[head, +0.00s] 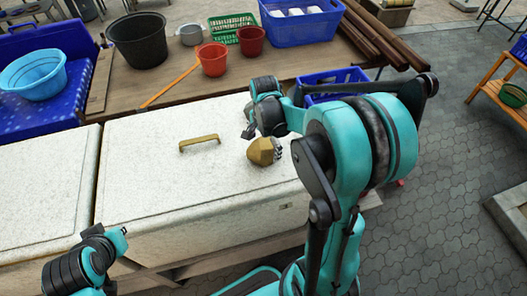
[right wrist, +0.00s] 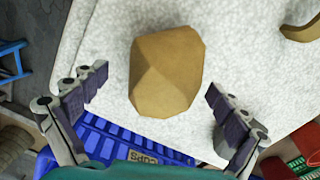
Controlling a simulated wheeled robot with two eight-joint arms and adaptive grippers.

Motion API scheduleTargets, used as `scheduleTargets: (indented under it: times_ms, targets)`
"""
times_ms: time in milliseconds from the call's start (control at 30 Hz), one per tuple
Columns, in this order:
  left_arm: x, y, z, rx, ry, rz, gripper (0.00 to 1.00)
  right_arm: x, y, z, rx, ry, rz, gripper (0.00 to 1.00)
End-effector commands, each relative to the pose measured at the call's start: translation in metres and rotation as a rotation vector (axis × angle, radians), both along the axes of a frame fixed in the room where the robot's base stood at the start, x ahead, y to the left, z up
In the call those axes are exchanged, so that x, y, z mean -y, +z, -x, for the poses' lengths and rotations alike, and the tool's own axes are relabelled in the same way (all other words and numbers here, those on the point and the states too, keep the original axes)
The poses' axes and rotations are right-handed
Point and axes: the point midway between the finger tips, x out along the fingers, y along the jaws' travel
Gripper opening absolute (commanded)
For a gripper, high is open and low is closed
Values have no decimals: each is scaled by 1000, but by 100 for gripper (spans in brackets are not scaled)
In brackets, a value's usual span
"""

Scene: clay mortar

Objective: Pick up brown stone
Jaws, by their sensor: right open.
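The brown stone (head: 262,151) is a faceted tan lump lying on the white speckled lid (head: 140,185) of a chest-like box. In the right wrist view the stone (right wrist: 166,72) lies at upper centre. My right gripper (head: 264,141) is open at the stone, its fingers spread to either side. In the right wrist view the fingers of my right gripper (right wrist: 158,82) show apart left and right of the stone, with white surface visible between each finger and it. Part of my left arm shows at the lower left, but its gripper fingers do not show.
A brass handle (head: 199,142) stands on the lid left of the stone. Behind are a black bucket (head: 138,42), red pots (head: 212,60), an orange-handled tool (head: 168,86) and a blue crate (head: 300,24). Another blue crate (head: 335,78) stands close behind my right arm. The lid's front is clear.

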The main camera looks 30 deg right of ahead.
Motion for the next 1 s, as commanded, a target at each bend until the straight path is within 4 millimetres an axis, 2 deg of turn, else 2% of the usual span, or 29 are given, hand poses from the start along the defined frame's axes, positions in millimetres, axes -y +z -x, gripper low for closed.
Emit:
scheduleTargets:
  times_ms: [33,167,433,467,767,1000]
  targets:
    - [0,-5,0,0,0,0,0,-1,-11,-3,0,1,0,98]
    - [0,-8,0,0,0,0,0,0,-25,-2,1,1,0,98]
    - [0,-7,0,0,0,0,0,0,-28,-2,1,1,0,98]
    - [0,-7,0,0,0,0,0,0,-28,-2,1,1,0,93]
    - [0,-7,0,0,0,0,0,0,-28,-2,1,1,0,13]
    - [0,-7,0,0,0,0,0,-1,-27,-2,1,1,0,12]
